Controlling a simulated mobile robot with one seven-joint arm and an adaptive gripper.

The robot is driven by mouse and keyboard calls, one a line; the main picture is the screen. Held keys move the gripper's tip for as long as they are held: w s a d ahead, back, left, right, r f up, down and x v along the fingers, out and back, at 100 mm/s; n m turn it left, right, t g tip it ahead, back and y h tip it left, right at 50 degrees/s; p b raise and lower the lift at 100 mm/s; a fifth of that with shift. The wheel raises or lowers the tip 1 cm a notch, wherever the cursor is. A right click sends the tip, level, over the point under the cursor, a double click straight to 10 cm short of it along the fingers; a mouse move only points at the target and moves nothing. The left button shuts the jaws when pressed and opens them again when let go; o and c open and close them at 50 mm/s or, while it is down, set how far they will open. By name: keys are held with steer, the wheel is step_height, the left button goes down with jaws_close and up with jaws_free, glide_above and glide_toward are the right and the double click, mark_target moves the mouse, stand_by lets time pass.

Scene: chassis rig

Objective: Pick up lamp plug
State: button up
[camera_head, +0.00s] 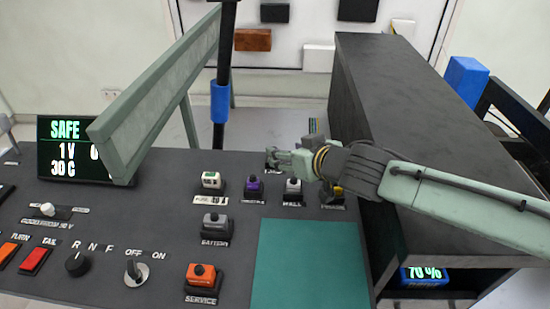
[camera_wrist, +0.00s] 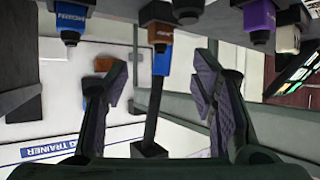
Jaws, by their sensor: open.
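My gripper (camera_head: 282,158) is open above the back edge of the dark console, near a row of small plugs. In the wrist view its two fingers (camera_wrist: 160,88) are apart, with no plug between them. The row has a white-green plug (camera_head: 211,180), a purple plug (camera_head: 254,186), a white plug (camera_head: 292,187) and a yellow one (camera_head: 338,191) partly behind my wrist. I cannot tell which plug is the lamp plug. The wrist view shows plugs along the top: a blue one (camera_wrist: 71,18), an orange-blue one (camera_wrist: 161,38) and a purple one (camera_wrist: 260,17).
A grey-green beam (camera_head: 165,85) slants up beside a black post with a blue collar (camera_head: 220,103). The front of the console holds a green mat (camera_head: 308,268), battery plug (camera_head: 216,225) and orange service plug (camera_head: 201,274).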

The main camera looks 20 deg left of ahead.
steer(key=shift+x, duration=3.05)
steer(key=shift+c, duration=0.2)
jaws_close()
